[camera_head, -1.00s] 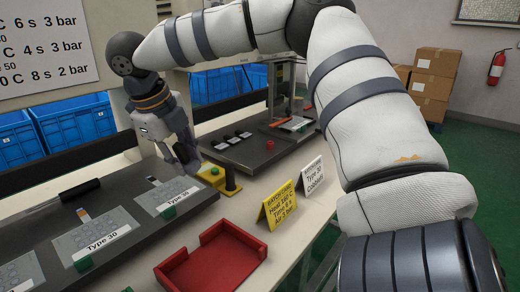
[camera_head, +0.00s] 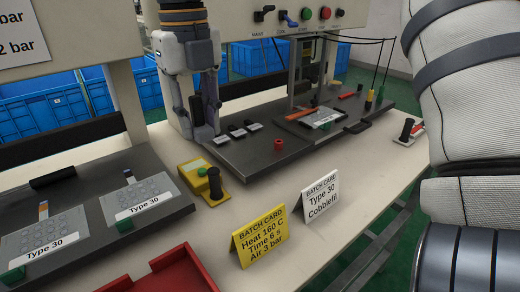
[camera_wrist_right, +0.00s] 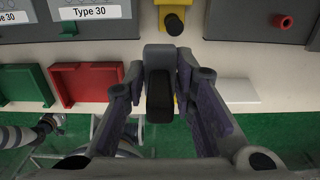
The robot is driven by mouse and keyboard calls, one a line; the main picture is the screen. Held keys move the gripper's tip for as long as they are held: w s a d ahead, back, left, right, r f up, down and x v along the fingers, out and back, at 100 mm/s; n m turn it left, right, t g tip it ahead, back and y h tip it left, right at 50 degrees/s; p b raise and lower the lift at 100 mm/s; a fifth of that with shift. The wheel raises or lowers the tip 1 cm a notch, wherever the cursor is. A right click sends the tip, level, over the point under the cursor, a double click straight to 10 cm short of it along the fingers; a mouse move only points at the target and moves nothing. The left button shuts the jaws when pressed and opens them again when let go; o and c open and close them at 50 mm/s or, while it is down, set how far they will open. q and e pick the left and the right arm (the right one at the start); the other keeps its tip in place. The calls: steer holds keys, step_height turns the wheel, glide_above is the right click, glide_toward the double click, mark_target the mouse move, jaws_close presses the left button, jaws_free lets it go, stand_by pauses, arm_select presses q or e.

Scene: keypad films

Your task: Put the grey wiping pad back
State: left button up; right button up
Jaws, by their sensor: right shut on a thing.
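The grey wiping pad (camera_wrist_right: 158,52) shows in the right wrist view as a small grey block with a black handle (camera_wrist_right: 160,100). My right gripper (camera_wrist_right: 160,78) is shut on it, with a finger on each side. The black handle (camera_head: 196,108) shows between the fingers there; the pad is hard to tell from the fingertips. I cannot tell its height above the surface.
A yellow card (camera_head: 260,236), a white card (camera_head: 320,200) and a red tray (camera_head: 165,272) are nearer. A red-and-white black-handled piece (camera_head: 407,133) lies right. Bench between is clear.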

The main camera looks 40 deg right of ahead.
steer(key=shift+d, duration=0.2)
steer(key=w+d+f, duration=0.3)
steer(key=d+f, duration=0.2)
steer(key=d, duration=0.4)
steer(key=b, duration=0.1)
glide_above(243, 157)
step_height(243, 157, down, 5)
steer(key=shift+r, duration=0.1)
step_height(243, 157, down, 3)
steer(key=shift+r, duration=0.15)
arm_select(q)
steer(key=shift+s+f+g, duration=0.4)
steer(key=shift+s+f, duration=0.5)
arm_select(e)
steer(key=shift+f, duration=0.2)
steer(key=o, duration=1)
